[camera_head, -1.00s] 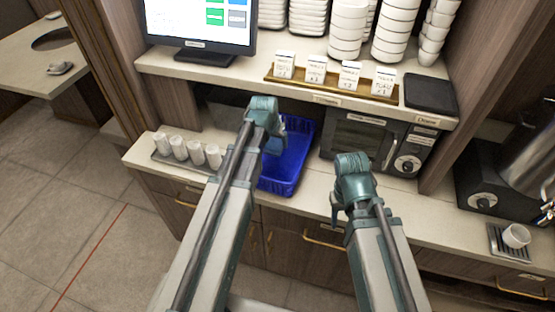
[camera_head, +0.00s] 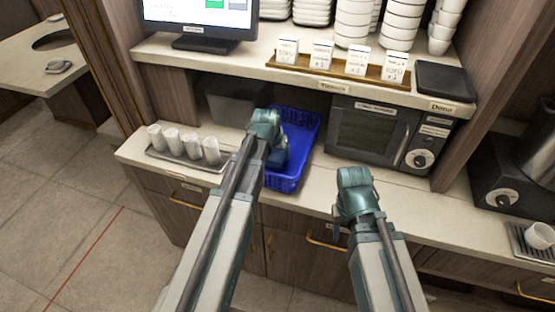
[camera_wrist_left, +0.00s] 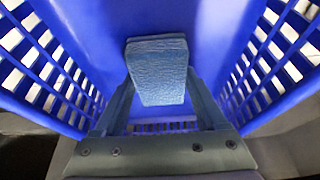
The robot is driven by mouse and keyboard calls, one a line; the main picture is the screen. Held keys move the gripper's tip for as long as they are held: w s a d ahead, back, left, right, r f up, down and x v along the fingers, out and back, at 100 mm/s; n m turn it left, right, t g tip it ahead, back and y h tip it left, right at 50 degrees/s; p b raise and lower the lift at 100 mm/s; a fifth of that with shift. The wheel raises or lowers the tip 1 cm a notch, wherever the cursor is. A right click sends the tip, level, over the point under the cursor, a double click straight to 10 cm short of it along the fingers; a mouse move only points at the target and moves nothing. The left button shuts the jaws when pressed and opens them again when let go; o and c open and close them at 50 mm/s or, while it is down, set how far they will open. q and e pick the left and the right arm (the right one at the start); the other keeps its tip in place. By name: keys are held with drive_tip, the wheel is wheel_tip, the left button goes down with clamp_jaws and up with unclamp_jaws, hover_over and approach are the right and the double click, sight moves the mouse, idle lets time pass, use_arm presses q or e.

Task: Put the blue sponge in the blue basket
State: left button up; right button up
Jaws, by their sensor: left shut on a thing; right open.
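The blue sponge (camera_wrist_left: 158,70) is between the fingers of my left gripper (camera_wrist_left: 160,100) in the left wrist view. The blue basket (camera_head: 290,178) stands on the lower counter. In the left wrist view its slatted walls (camera_wrist_left: 50,70) rise on both sides of the sponge and gripper, so the sponge is over or inside the basket. Whether the sponge touches the basket floor cannot be told. In the head view my left gripper (camera_head: 277,152) is at the basket, its fingers partly hidden by the arm. My right gripper (camera_head: 343,222) is empty, in front of the counter edge.
A tray of white cups (camera_head: 185,146) stands left of the basket. A dark microwave (camera_head: 370,136) stands right of it. The shelf (camera_head: 240,62) above holds a monitor, label cards and stacked bowls. A bare strip of counter (camera_head: 320,180) lies in front of the microwave.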

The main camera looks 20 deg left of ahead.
use_arm(q)
drive_tip(key=shift+f, duration=0.2)
use_arm(e)
drive_tip(key=shift+f, duration=0.2)
use_arm(q)
drive_tip(key=shift+f, duration=0.2)
drive_tip(key=o, duration=1.1)
use_arm(e)
drive_tip(key=shift+f, duration=0.15)
use_arm(q)
drive_tip(key=shift+r, duration=0.15)
